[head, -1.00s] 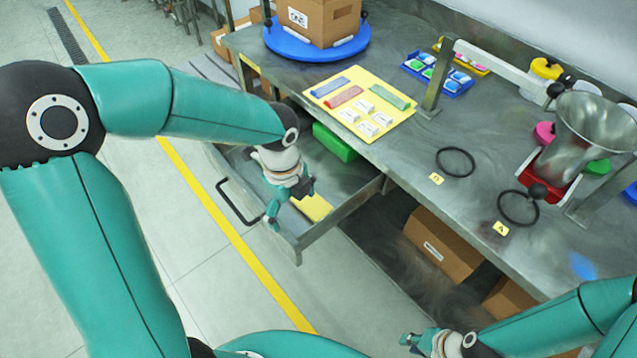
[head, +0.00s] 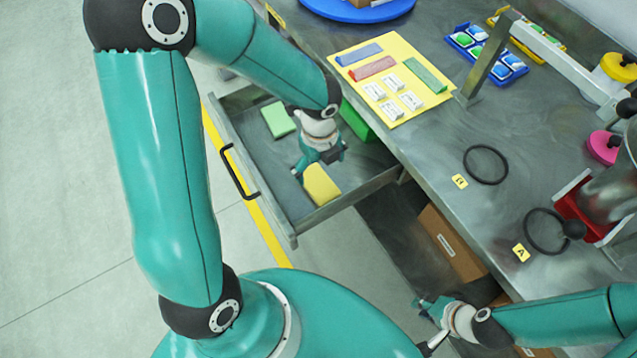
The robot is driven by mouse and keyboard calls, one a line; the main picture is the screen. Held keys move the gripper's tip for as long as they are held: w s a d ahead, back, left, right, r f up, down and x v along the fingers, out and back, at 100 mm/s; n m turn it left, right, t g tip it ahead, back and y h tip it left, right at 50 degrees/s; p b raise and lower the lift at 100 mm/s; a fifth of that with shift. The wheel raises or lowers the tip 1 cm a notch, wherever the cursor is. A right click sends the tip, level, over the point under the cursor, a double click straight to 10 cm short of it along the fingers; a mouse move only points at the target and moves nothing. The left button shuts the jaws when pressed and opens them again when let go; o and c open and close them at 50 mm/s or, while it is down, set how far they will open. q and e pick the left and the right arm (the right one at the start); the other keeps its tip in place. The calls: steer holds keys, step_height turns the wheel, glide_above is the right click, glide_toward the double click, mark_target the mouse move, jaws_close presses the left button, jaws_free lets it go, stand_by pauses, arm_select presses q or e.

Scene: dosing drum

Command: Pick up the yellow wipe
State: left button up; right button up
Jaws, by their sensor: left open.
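The yellow wipe (head: 322,186) lies flat in the open drawer (head: 268,200), near its front right corner. My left gripper (head: 318,168) is open just above and behind the wipe, pointing down into the drawer. Its fingers partly cover the wipe's far edge, and I cannot tell whether they touch it. My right gripper (head: 428,312) is low at the bottom right, away from the drawer, beside the bench's open shelf; its jaw state is too small to tell.
A light green wipe (head: 278,119) and a green block (head: 356,122) also lie in the drawer. The drawer handle (head: 238,172) sticks out at the left. The bench above holds a yellow board (head: 388,104), black rings (head: 486,165) and a metal post (head: 484,62).

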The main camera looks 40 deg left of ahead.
mark_target(319, 183)
arm_select(q)
steer(key=shift+a+f+b, duration=0.15)
steer(key=shift+f+b, duration=0.55)
steer(key=shift+f, duration=2.9)
steer(key=c, duration=0.9)
